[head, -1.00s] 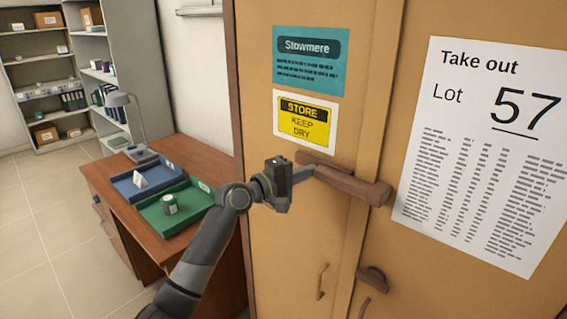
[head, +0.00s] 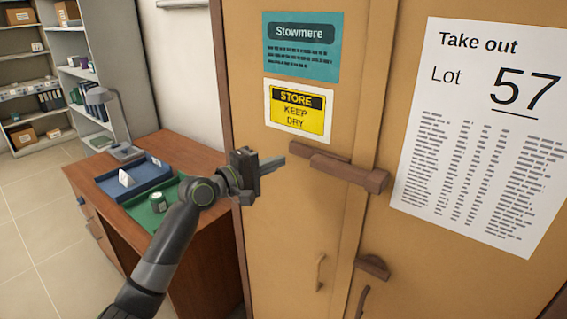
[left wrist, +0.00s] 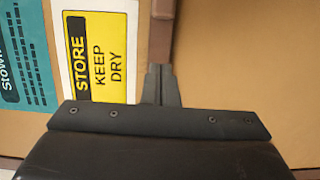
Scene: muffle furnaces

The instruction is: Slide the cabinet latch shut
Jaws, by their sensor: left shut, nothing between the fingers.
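The latch is a brown sliding bar (head: 345,172) on a brown backing strip (head: 318,152), set across the tan cabinet's front. The bar's right end reaches over the seam onto the right door. My left gripper (head: 281,162) is shut and empty, in front of the left door. Its tips point right, just left of the bar's left end, with a small gap in the head view. In the left wrist view the shut fingers (left wrist: 160,75) point at the brown latch part (left wrist: 162,30); I cannot tell there whether they touch. My right gripper is not in view.
A brown bracket (head: 373,267) sits lower on the seam, near two door handles. Signs and a large notice (head: 485,120) are on the doors. A desk (head: 85,178) with blue and green trays stands left, under my arm. Shelves are behind.

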